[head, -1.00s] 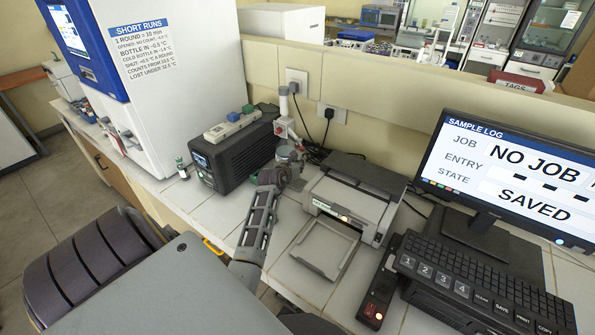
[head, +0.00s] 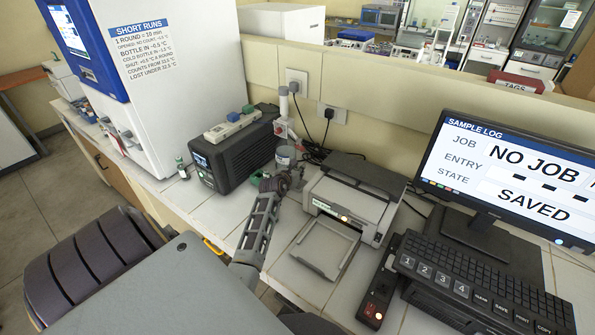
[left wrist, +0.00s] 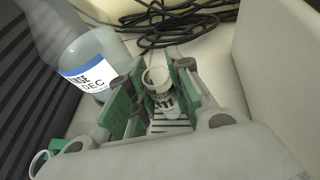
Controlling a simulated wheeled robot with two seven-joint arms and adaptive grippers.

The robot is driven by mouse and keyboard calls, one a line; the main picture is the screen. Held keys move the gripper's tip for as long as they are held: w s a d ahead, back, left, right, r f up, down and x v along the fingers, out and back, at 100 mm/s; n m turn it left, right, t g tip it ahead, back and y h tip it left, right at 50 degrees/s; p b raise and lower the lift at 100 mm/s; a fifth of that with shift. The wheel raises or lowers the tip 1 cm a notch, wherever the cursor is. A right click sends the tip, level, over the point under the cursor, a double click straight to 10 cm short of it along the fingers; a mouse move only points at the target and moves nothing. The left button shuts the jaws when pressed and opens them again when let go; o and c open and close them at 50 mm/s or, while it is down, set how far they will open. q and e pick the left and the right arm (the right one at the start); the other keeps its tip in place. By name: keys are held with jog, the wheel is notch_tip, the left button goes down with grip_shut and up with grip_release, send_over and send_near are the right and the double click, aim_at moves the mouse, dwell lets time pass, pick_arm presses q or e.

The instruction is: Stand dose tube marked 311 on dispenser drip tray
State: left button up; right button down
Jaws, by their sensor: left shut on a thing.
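My left gripper (head: 272,184) is above the counter between the black box and the grey printer. In the left wrist view its green-padded fingers (left wrist: 157,100) are shut on a small pale open-topped tube (left wrist: 158,82). Its dark marking shows only partly, ending in "11". The tube stands roughly upright between the fingers; its lower part is hidden. A clear bottle (left wrist: 88,60) with a blue-and-white label stands beside the fingers; it also shows behind the gripper in the head view (head: 286,157). I cannot make out a drip tray for certain. My right gripper is not in view.
A black box (head: 235,155) stands left of the gripper, with a small green-capped vial (head: 182,168) beside it. The printer (head: 350,205) is to the right. Black cables (left wrist: 180,20) lie behind. The keyboard (head: 480,285) and monitor (head: 510,180) are farther right.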

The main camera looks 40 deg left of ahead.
pick_arm(q)
jog(key=shift+f, duration=0.1)
jog(key=o, duration=0.8)
jog(key=shift+b+v, duration=0.3)
jog(key=shift+v, duration=5.75)
